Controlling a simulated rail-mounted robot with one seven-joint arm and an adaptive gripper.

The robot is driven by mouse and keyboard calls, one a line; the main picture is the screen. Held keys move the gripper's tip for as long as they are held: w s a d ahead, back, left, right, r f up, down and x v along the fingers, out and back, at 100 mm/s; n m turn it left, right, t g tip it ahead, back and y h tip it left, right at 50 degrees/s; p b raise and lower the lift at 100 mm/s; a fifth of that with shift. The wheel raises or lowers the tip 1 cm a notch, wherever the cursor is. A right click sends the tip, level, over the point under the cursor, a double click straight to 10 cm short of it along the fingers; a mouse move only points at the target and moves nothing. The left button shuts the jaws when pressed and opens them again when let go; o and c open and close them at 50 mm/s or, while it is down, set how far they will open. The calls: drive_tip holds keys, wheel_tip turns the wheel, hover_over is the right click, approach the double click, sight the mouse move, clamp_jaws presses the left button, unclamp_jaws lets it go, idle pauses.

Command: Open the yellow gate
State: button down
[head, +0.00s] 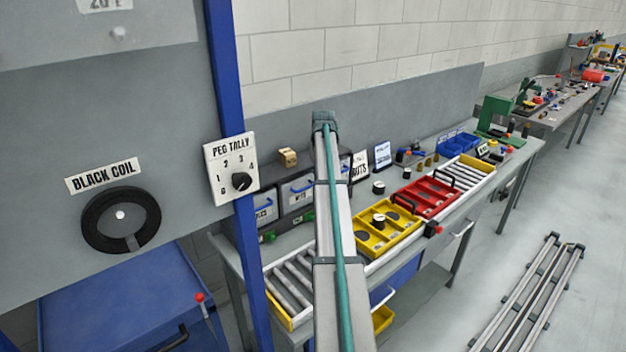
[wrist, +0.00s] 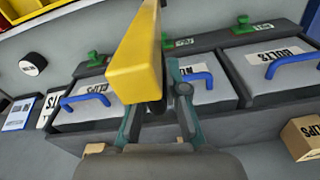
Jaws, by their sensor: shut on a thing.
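A yellow bar (wrist: 140,60), which looks like the yellow gate, runs from the top edge toward the centre of the wrist view. My gripper (wrist: 160,108) is shut on its near end, with one finger on each side. The bar hides part of the fingertips. In the head view my own arm rises through the middle and hides the gripper, and I cannot make out the gate there.
Grey bins with blue handles (wrist: 285,60) stand behind the bar. On the bench, a yellow carrier (head: 400,240) and a red carrier (head: 455,198) sit on the roller track (head: 290,285). A grey panel with a blue post (head: 235,130) stands at left.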

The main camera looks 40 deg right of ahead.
drive_tip(key=c, duration=1.2)
unclamp_jaws()
drive_tip(key=shift+f, duration=0.1)
drive_tip(key=r, duration=1.2)
drive_tip(key=shift+s, duration=0.3)
